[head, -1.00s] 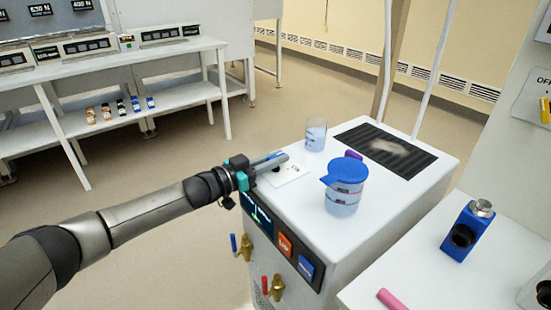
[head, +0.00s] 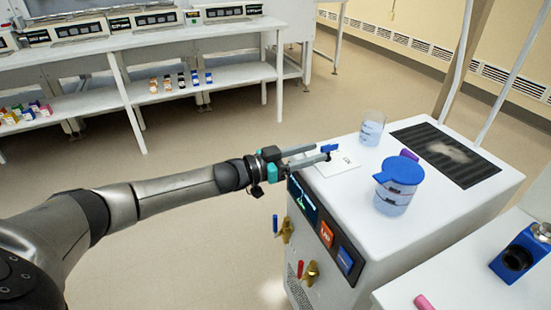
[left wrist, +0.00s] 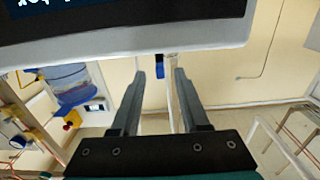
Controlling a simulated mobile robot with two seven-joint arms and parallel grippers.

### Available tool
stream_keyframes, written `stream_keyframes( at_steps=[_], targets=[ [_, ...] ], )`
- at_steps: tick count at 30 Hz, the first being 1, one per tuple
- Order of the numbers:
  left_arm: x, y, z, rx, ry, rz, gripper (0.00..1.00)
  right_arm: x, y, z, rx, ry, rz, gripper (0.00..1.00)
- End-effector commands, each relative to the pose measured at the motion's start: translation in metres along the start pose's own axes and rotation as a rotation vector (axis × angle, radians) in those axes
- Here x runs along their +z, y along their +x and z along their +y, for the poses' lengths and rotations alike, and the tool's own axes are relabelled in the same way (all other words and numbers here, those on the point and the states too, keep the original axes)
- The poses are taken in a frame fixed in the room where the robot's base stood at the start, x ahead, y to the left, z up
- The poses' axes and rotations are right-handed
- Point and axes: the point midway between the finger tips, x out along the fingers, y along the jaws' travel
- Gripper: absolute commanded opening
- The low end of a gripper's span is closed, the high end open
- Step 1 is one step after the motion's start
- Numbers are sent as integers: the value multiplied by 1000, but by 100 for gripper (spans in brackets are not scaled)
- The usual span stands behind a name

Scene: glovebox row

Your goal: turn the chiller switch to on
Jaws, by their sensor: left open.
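The chiller (head: 430,215) is a white box at right with a dark display and buttons on its front. A white switch plate (head: 345,174) lies on its top near the left edge, with a small blue handle (head: 329,148) above it. My left gripper (head: 321,152) is open, level over the plate, its fingertips at the handle. In the left wrist view, a blue piece (left wrist: 160,66) shows between the open fingers, under the chiller's edge. Whether the fingers touch the handle, and the plate's lettering, I cannot tell. My right gripper is out of view.
A blue-lidded beaker (head: 398,190) and an open beaker (head: 372,128) stand on the chiller, near a dark ribbed mat (head: 450,155). A bench (head: 170,45) with instruments stands at back left. Floor between is clear.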

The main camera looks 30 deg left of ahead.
Motion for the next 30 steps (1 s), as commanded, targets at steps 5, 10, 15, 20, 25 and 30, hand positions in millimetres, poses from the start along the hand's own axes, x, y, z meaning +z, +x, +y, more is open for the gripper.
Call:
stream_keyframes(
  at_steps=[5,10,15,20,25,30],
  targets=[
    [0,-34,0,-2,-1,-4,45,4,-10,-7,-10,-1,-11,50],
    [0,-62,0,-1,-2,-3,45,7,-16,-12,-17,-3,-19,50],
    [-1,-84,0,0,0,-2,45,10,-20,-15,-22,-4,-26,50],
    [-1,-96,0,0,1,0,45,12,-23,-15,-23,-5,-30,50],
    [-1,-100,0,0,2,1,45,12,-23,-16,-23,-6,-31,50],
    [0,-100,0,0,1,1,45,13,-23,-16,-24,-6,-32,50]
  ],
)
